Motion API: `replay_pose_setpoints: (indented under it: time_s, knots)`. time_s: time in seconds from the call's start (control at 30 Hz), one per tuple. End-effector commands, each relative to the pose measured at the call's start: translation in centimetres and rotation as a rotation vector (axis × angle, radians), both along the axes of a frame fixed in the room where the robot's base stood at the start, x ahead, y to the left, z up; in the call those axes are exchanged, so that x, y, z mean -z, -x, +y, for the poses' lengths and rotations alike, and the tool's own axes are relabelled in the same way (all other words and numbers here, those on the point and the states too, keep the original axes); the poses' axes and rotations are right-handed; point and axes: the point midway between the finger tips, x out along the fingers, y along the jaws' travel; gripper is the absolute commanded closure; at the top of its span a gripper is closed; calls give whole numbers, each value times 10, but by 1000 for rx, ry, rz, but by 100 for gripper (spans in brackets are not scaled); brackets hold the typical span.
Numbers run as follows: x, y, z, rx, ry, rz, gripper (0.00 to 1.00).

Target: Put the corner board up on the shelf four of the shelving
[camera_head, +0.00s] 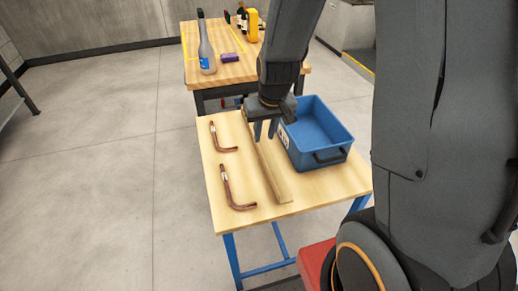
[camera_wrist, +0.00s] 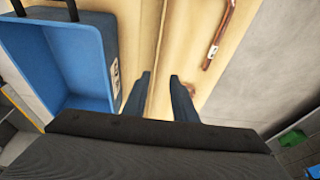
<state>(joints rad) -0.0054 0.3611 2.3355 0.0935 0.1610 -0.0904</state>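The corner board, a long pale wooden strip (camera_head: 273,170), lies lengthwise on the near table beside the blue bin. My gripper (camera_head: 265,130) is over the far part of the board, fingers pointing down. In the wrist view the fingers (camera_wrist: 160,82) stand apart, with the board running between them; I cannot tell how high above it they are or whether they touch it. The gripper looks open. Part of a grey rack (camera_head: 14,95) shows at the far left edge; I cannot tell whether it is the shelving, and no shelf four can be made out.
The blue bin (camera_head: 317,133) stands close right of the board. Two bent copper tubes (camera_head: 222,139) (camera_head: 234,190) lie left of it on the table (camera_head: 305,193). A farther table (camera_head: 235,73) holds a grey bottle (camera_head: 206,47) and a purple box (camera_head: 230,58). The floor at left is clear.

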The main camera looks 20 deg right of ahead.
Motion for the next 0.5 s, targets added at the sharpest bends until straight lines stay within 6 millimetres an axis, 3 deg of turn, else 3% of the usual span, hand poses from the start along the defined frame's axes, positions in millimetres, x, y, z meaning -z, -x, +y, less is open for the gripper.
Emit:
replay_pose_setpoints:
  time_s: [0.03, 0.2, 0.5]
  knots:
    - [18, -17, 0, 1, 1, -15, 75]
    - [52, -60, -2, 5, 9, -78, 75]
    - [76, -83, -4, 8, 14, -109, 75]
